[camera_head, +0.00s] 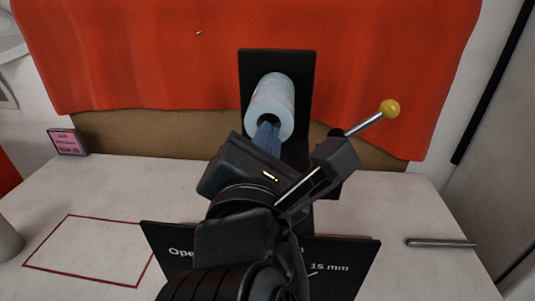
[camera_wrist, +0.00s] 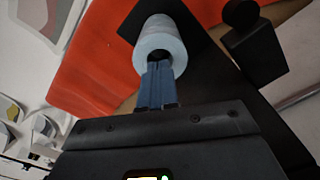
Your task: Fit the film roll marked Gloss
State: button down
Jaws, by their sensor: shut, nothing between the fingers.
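A pale blue film roll (camera_head: 271,98) sits against a black upright plate (camera_head: 305,70), its open core facing me. It also shows in the wrist view (camera_wrist: 160,42). No Gloss mark can be read on it. My gripper (camera_head: 268,130) is shut, with its blue fingers together and their tips at or just inside the lower part of the core opening; the wrist view (camera_wrist: 158,66) shows the same. The exact depth of the tips is hidden. A lever with a yellow knob (camera_head: 389,109) slants up to the right from a black block (camera_head: 335,160).
A black sign plate (camera_head: 340,275) with white text including "15 mm" stands in front, partly hidden by my arm. A pink label (camera_head: 68,142) stands at the left. A red outlined rectangle (camera_head: 90,250) on the table is empty. A metal rod (camera_head: 440,243) lies at the right.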

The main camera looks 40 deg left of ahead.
jog(key=shift+w+a, duration=0.3)
jog(key=shift+w, duration=0.2)
jog(key=shift+x, duration=1)
dwell(0.3)
jog(key=shift+s+d+p, duration=0.15)
jog(key=shift+p, duration=0.15)
send_near(271, 116)
jog(key=v, duration=0.4)
jog(key=shift+s+f, duration=0.1)
jog(key=shift+s, duration=0.3)
jog(key=shift+w+d, duration=0.1)
jog(key=shift+d, duration=0.05)
dwell(0.3)
